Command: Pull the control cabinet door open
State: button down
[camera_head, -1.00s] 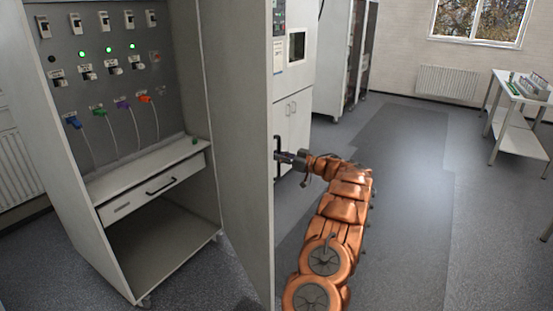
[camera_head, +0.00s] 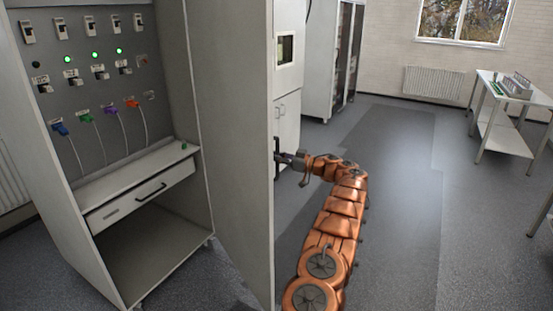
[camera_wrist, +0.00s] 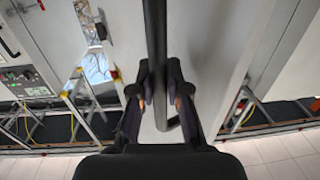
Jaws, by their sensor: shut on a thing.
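The control cabinet door (camera_head: 238,130) stands wide open, its grey panel swung out to the right of the cabinet (camera_head: 172,75). The cabinet's inside shows switches, green lights, coloured plugs with cables and a drawer (camera_head: 142,197). My gripper (camera_head: 280,158) is at the door's outer side, near its free edge. In the wrist view the dark bar handle (camera_wrist: 157,60) runs between the two fingers of my gripper (camera_wrist: 159,92), which are closed around it near its lower end. The head view hides most of the handle behind the door's edge.
A white cabinet (camera_head: 287,120) stands behind the door. A white table (camera_head: 510,125) with small items is at the far right, below the window. The grey floor (camera_head: 400,200) right of my arm is clear.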

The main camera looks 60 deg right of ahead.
jog(key=c, duration=1.1)
grip_release()
jog(key=shift+c, duration=0.2)
jog(key=s, duration=1.2)
jog(key=shift+d, duration=0.25)
jog(key=shift+c, duration=0.3)
